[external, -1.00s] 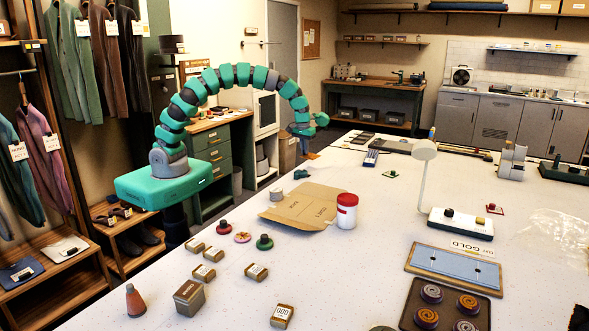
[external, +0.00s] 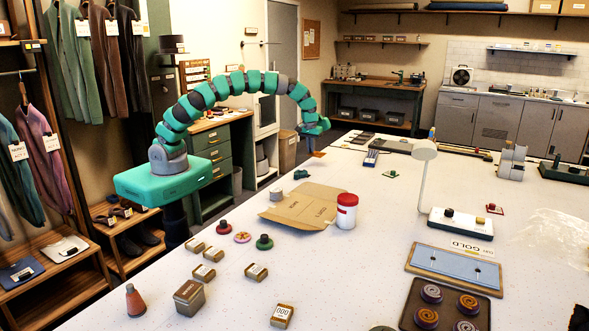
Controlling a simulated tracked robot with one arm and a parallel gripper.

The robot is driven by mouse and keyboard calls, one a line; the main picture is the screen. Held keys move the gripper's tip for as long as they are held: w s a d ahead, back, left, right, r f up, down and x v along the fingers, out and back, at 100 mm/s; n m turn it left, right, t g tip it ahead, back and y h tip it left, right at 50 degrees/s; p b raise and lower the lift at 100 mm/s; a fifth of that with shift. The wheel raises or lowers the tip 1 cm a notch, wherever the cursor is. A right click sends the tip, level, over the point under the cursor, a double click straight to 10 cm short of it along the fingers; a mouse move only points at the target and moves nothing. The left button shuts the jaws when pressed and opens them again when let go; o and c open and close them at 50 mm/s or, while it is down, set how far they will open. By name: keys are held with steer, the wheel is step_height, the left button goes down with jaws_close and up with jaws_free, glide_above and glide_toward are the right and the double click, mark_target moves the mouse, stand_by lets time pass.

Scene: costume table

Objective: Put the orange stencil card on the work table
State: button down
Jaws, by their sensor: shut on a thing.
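The orange stencil card (external: 318,153) shows as a small orange patch just below my gripper (external: 313,146), at the far left edge of the big white work table (external: 370,240). My gripper is shut on the card and points down. The fingers are small here, and the exact grip is hard to make out. I cannot tell whether the card touches the table top or hangs above it.
A small dark teal item (external: 302,174) lies near the card. A brown cardboard sheet (external: 305,206) and a red-lidded white jar (external: 346,211) are closer.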

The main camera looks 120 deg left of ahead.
mark_target(318, 153)
steer(key=shift+w+a+f+p, duration=0.2)
steer(key=shift+w+a+p, duration=0.1)
steer(key=shift+w+a, duration=1.3)
steer(key=shift+a, duration=0.2)
steer(key=shift+w+a+f, duration=0.1)
steer(key=shift+w+a, duration=0.25)
steer(key=shift+w, duration=0.25)
steer(key=shift+w+a+p, duration=0.3)
steer(key=shift+a+p, duration=0.15)
steer(key=shift+a, duration=0.05)
steer(key=shift+w+a+f, duration=0.1)
steer(key=shift+w+a, duration=0.25)
steer(key=shift+w, duration=0.15)
steer(key=shift+w+a+p, duration=0.55)
steer(key=shift+a+p, duration=0.25)
steer(key=shift+w+a+f, duration=0.1)
steer(key=shift+w, duration=0.3)
steer(key=shift+w+p, duration=0.1)
steer(key=shift+p, duration=0.2)
steer(key=shift+f+p, duration=0.45)
steer(key=shift+f, duration=1.35)
